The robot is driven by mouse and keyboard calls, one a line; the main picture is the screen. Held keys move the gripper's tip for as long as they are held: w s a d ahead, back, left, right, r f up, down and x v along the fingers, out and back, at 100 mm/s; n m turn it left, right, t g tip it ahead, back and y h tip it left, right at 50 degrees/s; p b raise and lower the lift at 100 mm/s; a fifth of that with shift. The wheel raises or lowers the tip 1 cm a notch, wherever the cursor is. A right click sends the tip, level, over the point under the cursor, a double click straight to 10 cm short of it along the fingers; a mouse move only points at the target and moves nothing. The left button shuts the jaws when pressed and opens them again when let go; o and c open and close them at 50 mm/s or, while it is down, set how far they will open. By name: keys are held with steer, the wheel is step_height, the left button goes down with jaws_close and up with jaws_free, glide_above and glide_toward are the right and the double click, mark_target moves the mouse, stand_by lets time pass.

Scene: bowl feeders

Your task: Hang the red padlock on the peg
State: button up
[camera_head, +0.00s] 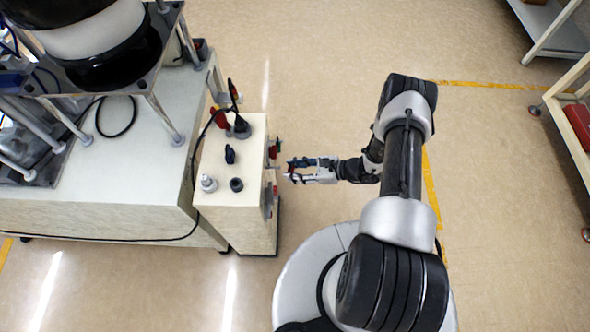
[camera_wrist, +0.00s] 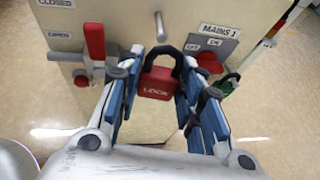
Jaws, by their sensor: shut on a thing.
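The red padlock (camera_wrist: 158,83) has a black shackle pointing up and white lettering on its body. My gripper (camera_wrist: 161,66) is shut on it, with a blue-padded finger on each side. The peg (camera_wrist: 160,26) is a short grey pin on the cream panel, above the padlock in the wrist view. The padlock appears apart from the peg; the depth between them is hard to tell. In the head view my gripper (camera_head: 290,172) is just right of the cream cabinet (camera_head: 238,219), pointing at its side face. The padlock is too small to make out surely there.
A red lever handle (camera_wrist: 95,42) sticks out left of the peg. A red switch (camera_wrist: 208,62) under a "MAINS 1" label is to the right, with a green and black item (camera_wrist: 228,84) below it. Open floor lies behind my arm.

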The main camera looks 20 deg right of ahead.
steer(key=shift+w+a, duration=0.3)
steer(key=shift+a, duration=0.6)
steer(key=shift+w+a, duration=0.25)
steer(key=shift+a, duration=0.6)
steer(key=shift+w+a, duration=0.3)
steer(key=shift+a, duration=0.6)
stand_by(0.4)
steer(key=shift+f+b, duration=0.3)
steer(key=shift+b, duration=0.15)
stand_by(0.8)
steer(key=o, duration=1.3)
steer(key=shift+c, duration=0.2)
steer(key=shift+o, duration=0.4)
steer(key=shift+o, duration=0.8)
steer(key=shift+d, duration=0.1)
steer(key=p+v, duration=0.1)
steer(key=v, duration=0.6)
